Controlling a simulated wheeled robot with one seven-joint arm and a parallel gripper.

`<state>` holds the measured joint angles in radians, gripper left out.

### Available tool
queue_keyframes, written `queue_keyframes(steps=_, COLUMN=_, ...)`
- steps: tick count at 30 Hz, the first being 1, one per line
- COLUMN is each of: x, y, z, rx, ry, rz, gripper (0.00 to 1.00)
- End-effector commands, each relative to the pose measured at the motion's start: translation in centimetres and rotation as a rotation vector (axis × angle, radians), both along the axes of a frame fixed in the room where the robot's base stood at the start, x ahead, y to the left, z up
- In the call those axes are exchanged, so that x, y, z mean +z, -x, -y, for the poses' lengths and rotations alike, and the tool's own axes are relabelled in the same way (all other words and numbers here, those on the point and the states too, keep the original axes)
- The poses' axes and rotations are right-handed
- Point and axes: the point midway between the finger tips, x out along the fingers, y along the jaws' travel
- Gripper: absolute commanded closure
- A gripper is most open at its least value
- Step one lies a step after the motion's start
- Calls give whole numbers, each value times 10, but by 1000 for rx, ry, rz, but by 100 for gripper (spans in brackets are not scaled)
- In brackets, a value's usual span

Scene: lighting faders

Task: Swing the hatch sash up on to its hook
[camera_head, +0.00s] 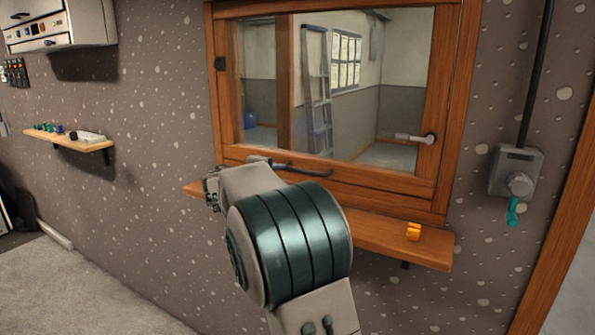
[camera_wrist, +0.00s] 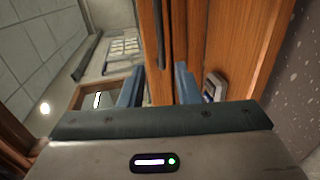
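The hatch sash (camera_head: 398,183) is a wood-framed glass pane in a wooden surround on the wall, and it looks closed. A dark bar handle (camera_head: 308,171) runs along its bottom rail. A pale lever handle (camera_head: 412,138) sits at its right side. My gripper's two blue-grey fingers (camera_wrist: 157,87) stand apart in the wrist view, with brown wood beyond them. A dark bar (camera_wrist: 159,35) shows in line with the gap between them; I cannot tell whether they touch it. I cannot make out the hook.
A wooden shelf (camera_head: 390,240) juts out below the hatch, with a small orange item (camera_head: 413,231) on it. A grey wall box (camera_head: 516,171) with a teal piece hangs at right. A smaller shelf (camera_head: 70,141) is at left. Floor at lower left is clear.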

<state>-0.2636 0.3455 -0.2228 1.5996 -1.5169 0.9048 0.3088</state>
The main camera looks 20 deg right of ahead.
Motion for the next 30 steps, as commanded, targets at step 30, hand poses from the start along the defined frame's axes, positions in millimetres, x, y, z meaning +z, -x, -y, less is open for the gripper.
queue_keyframes(steps=30, x=-25, y=-73, z=95, rx=-1, ry=-2, rz=-2, gripper=70)
